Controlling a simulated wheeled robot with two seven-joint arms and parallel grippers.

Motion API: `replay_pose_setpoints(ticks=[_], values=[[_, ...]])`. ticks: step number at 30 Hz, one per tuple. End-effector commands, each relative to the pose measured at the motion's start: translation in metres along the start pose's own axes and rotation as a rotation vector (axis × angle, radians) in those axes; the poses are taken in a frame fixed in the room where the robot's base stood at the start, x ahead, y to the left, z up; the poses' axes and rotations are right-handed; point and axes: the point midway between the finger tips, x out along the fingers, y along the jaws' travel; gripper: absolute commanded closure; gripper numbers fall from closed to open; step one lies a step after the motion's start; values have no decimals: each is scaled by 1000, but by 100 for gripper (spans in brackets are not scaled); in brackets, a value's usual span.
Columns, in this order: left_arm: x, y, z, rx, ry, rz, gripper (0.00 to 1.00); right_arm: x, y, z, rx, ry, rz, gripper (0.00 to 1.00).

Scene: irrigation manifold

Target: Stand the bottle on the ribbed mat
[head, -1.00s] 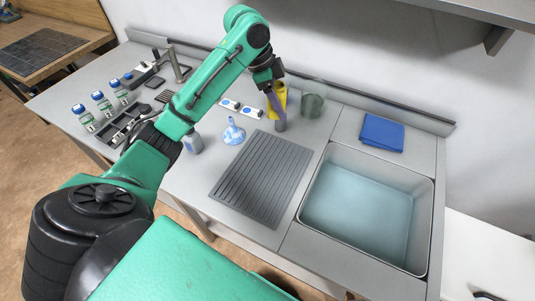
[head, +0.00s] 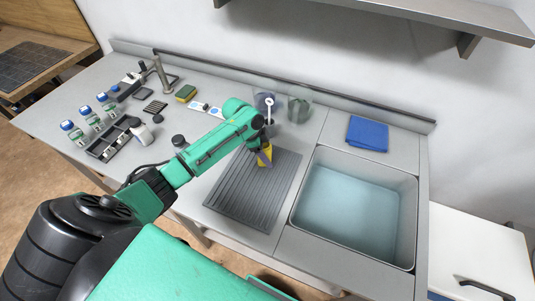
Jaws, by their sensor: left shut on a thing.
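The yellow bottle (head: 265,156) is in my left gripper (head: 264,150), which is shut on it. The gripper partly covers the bottle, which looks roughly upright. It shows over the far part of the dark grey ribbed mat (head: 245,204). Whether its base touches the mat I cannot tell. The mat lies flat on the counter, left of the basin, and its near part is bare. My right gripper is not in view.
A water-filled basin (head: 297,221) lies right of the mat, with a folded blue cloth (head: 367,133) behind it. A clear beaker (head: 300,106) stands behind the mat. A sponge (head: 187,93) and a rack (head: 106,145) are to the left. A shelf (head: 400,12) hangs above.

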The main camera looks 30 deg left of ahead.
Motion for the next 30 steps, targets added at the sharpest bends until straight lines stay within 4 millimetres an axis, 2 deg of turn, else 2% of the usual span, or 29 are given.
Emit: replay_pose_setpoints(ticks=[1, 2, 3, 4, 12, 16, 20, 27, 30], values=[[2, 0, 1, 0, 0, 0, 95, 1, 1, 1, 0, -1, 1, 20], [1, 0, 1, 0, 0, 0, 33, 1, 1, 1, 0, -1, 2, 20], [1, 0, 0, 0, 0, 0, 18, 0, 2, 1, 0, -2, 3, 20], [1, 0, 0, 0, 0, 0, 11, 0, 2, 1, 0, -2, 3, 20], [0, 0, 0, 0, 0, 0, 11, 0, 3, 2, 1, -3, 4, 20], [-9, -1, 0, 0, 0, -2, 11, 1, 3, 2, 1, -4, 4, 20], [-36, -1, 1, 3, -1, -5, 11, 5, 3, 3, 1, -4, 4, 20], [-99, -1, 0, 2, 0, -4, 11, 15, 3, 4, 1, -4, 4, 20], [-114, 0, 0, 0, 0, -1, 11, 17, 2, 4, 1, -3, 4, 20]])
